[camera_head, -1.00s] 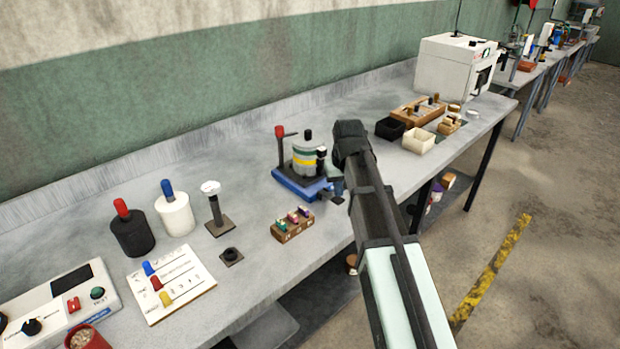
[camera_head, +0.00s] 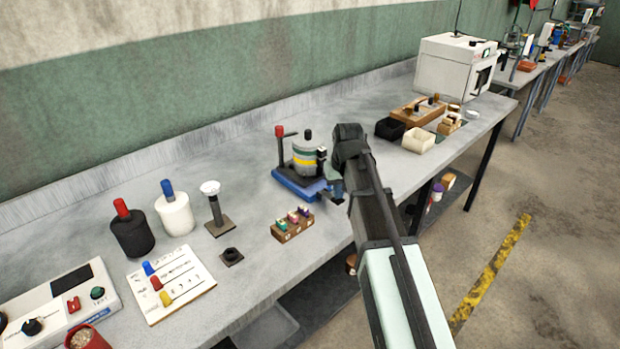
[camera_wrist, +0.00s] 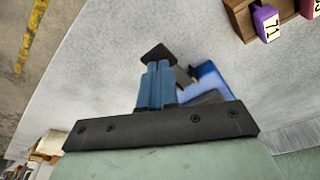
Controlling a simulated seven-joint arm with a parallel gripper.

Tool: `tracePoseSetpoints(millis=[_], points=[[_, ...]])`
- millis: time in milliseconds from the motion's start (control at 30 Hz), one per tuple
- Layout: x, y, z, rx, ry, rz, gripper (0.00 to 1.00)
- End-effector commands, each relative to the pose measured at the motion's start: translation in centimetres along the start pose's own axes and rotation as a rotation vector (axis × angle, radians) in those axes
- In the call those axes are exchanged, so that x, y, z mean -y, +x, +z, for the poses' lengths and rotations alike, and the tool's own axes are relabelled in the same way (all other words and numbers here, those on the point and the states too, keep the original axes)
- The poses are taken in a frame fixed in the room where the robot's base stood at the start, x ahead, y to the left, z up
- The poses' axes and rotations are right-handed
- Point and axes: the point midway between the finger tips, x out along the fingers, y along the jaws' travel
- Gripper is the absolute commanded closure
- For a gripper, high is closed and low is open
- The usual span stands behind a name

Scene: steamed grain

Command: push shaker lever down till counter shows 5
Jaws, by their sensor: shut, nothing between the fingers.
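The shaker (camera_head: 306,158) stands on the bench with a blue base (camera_head: 296,187), a grey body with a yellow band, and a black knob on top. Its upright lever (camera_head: 280,146) with a red tip rises at its left side. My gripper (camera_head: 333,190) is just right of the shaker, low near the base. In the wrist view my gripper (camera_wrist: 156,85) has its two blue fingers together, with part of the blue base (camera_wrist: 212,82) beside them. I cannot tell whether the fingers touch the shaker. No counter reading can be made out.
A wooden block with small coloured vials (camera_head: 292,225) sits in front of the shaker. A black tray (camera_head: 390,128) and a cream tray (camera_head: 418,140) stand to the right.

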Motion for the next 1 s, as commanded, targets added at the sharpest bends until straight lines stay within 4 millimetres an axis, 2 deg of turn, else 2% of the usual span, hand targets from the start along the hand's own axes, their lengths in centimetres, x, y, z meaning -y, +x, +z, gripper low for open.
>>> tracePoseSetpoints(millis=[500, 733, 1000], points=[[0.0, 2.1, 0.4, 0.0, 0.0, 0.0, 1.0], [0.0, 1.5, 0.2, -0.003, 0.0, 0.0, 1.0], [0.0, -0.5, -0.2, -0.002, 0.0, 0.0, 1.0]])
